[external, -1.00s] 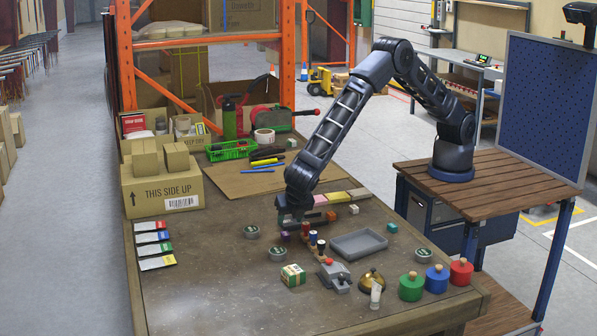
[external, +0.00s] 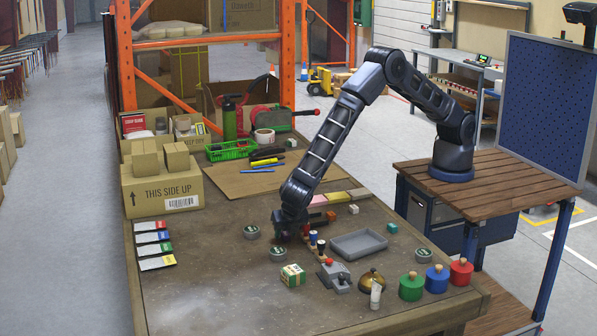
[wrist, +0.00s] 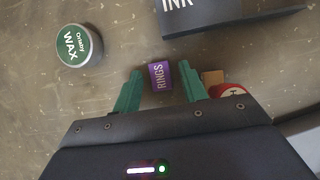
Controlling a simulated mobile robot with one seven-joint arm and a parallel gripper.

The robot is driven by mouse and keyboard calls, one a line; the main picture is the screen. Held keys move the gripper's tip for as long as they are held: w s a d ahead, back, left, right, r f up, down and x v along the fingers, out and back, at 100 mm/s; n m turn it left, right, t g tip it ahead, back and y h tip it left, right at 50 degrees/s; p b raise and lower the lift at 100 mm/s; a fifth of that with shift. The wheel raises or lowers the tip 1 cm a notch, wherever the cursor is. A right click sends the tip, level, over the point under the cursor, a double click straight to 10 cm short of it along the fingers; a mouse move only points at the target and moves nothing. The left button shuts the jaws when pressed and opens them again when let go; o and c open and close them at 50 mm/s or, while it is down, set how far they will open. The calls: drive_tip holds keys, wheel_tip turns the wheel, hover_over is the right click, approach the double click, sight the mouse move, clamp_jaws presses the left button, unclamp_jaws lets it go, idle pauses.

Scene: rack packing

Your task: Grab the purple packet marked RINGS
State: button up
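The small purple packet marked RINGS (wrist: 160,77) lies on the table in the wrist view, between the tips of my gripper's green fingers (wrist: 161,72). The fingers are open, one on each side, with a narrow gap to the packet on both sides. In the external view my gripper (external: 288,236) is low over the table, left of the stamps. The packet cannot be made out there, as my gripper covers that spot.
A WAX tin (wrist: 80,45) sits left of my gripper, and a dark INK box (wrist: 215,17) lies beyond. A red-topped thing (wrist: 230,91) is close by my right finger. A grey tray (external: 359,244) and a bell (external: 371,280) stand to the right.

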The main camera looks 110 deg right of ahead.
clamp_jaws()
drive_tip(key=shift+r, duration=0.1)
